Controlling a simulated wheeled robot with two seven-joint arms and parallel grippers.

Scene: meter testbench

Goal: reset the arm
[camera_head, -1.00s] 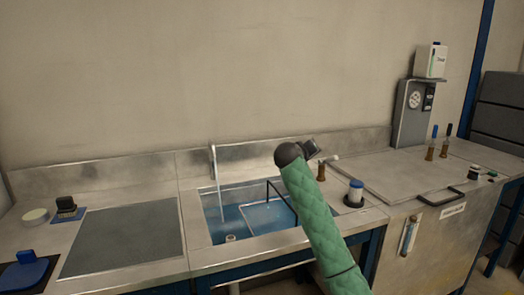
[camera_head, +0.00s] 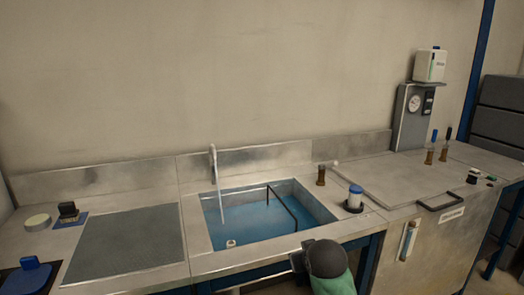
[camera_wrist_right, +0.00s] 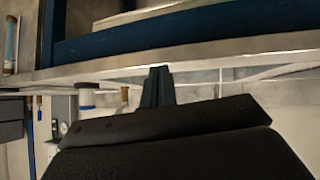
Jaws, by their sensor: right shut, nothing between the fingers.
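My right arm, in a green quilted sleeve, comes up from the bottom of the head view, just in front of the sink's front edge. My right gripper (camera_head: 298,262) shows only as a small grey part left of the dark wrist, largely hidden. In the right wrist view my right gripper (camera_wrist_right: 158,72) has its fingers together with nothing between them, near the bench edge (camera_wrist_right: 215,48). My left gripper is out of view.
The sink (camera_head: 325,207) holds blue water, a faucet (camera_head: 214,165) and a dark wire frame (camera_head: 283,207). A lidded cabinet with a handle (camera_head: 440,200) is farther right. The grey mat (camera_head: 125,238) at left is clear.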

